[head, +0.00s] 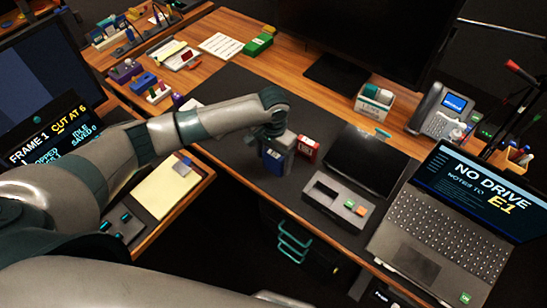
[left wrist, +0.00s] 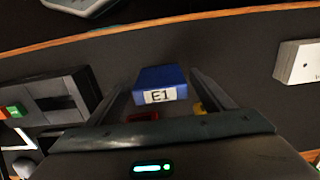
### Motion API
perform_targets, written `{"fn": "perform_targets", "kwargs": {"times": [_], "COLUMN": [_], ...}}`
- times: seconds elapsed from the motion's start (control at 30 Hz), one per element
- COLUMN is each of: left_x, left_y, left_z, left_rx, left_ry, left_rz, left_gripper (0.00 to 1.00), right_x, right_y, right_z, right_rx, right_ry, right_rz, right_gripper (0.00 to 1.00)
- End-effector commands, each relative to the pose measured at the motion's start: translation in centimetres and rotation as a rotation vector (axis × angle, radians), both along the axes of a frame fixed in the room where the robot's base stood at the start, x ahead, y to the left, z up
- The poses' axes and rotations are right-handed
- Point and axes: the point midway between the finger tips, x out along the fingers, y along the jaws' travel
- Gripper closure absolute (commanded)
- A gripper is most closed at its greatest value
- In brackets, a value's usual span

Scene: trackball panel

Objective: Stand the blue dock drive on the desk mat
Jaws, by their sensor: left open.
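The blue dock drive (head: 275,161) is upright at the front part of the dark desk mat (head: 226,92). In the left wrist view the blue drive (left wrist: 161,78) shows a white "E1" label. My left gripper (head: 276,147) is over it and open, with one finger on each side of the drive. In the left wrist view dark gaps show between the drive and the fingers. The drive's lower edge looks to be on the mat, but its contact is hard to see. My right gripper is not in view.
A red box-shaped drive (head: 308,147) stands just right of the gripper. A grey dock (head: 336,198) with a dark slot and coloured buttons lies further right, beside a dark tilted screen (head: 366,160) and a laptop (head: 442,226). The mat behind the gripper is clear.

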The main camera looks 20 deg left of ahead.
Motion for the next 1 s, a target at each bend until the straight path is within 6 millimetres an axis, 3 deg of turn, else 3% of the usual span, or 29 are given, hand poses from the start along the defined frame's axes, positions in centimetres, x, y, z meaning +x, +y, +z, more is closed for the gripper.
{"fn": "perform_targets", "kwargs": {"times": [0.27,0.7,1.0], "left_x": [0.1,0.1,0.0], "left_y": [0.0,-0.1,0.0], "left_z": [1.8,9.2,12.0], "left_rx": [-0.003,-0.001,0.000], "left_ry": [-0.001,-0.003,0.000], "left_rz": [-0.001,-0.002,0.000], "left_gripper": [0.25,0.25,0.25], "right_x": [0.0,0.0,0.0], "right_y": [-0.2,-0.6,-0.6], "right_z": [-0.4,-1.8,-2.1], "right_rx": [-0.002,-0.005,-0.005], "right_ry": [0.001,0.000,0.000], "right_rz": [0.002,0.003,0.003], "right_gripper": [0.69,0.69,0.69]}}
